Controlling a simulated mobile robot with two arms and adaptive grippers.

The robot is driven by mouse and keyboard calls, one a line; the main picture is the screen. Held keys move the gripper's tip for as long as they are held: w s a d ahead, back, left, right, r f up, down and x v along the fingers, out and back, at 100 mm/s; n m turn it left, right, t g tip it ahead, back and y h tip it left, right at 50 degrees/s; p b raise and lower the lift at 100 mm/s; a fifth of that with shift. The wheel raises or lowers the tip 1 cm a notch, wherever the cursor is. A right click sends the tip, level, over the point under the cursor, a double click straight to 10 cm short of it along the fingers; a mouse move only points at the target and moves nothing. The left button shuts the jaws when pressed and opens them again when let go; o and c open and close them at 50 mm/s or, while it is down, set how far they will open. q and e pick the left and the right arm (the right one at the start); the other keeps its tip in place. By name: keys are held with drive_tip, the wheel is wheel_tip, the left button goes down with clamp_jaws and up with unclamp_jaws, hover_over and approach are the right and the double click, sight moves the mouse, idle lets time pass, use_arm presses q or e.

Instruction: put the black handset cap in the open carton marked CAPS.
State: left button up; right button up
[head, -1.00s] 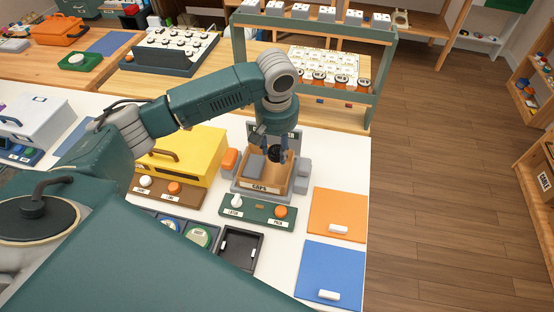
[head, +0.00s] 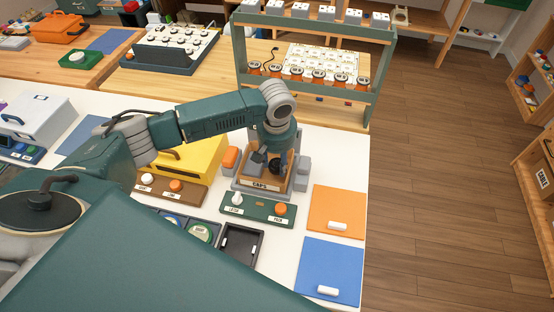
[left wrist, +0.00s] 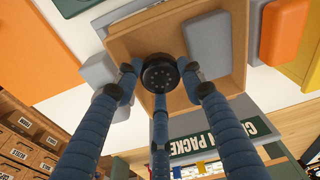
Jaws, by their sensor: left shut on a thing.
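The open carton (head: 261,185) marked CAPS is a tan box in a grey stand on the white table. In the left wrist view its open inside (left wrist: 165,38) shows, with a grey flat piece at one side. My left gripper (head: 270,163) points down at the carton, its blue fingers shut around the round black handset cap (head: 275,165). The cap also shows between the fingertips in the left wrist view (left wrist: 160,73). It is over or within the carton's mouth; I cannot tell whether it touches the floor. My right gripper is not in view.
A green panel (head: 258,210) with a white and an orange knob lies in front of the carton. A yellow case (head: 205,155) stands to the left, grey blocks (head: 303,172) to the right. Orange (head: 337,207) and blue (head: 330,265) plates lie nearer the right edge.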

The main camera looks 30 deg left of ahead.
sight(277, 168)
use_arm(q)
drive_tip(key=shift+f, duration=0.35)
drive_tip(key=o, duration=0.7)
drive_tip(key=shift+r, duration=0.25)
drive_tip(key=r, duration=0.4)
drive_tip(key=r+b, duration=0.1)
drive_tip(key=r, duration=0.3)
drive_tip(key=s+r, duration=0.1)
drive_tip(key=r, duration=0.3)
drive_tip(key=shift+s+d+r+b, duration=0.1)
drive_tip(key=shift+d+r+b, duration=0.2)
drive_tip(key=shift+r+b, duration=0.1)
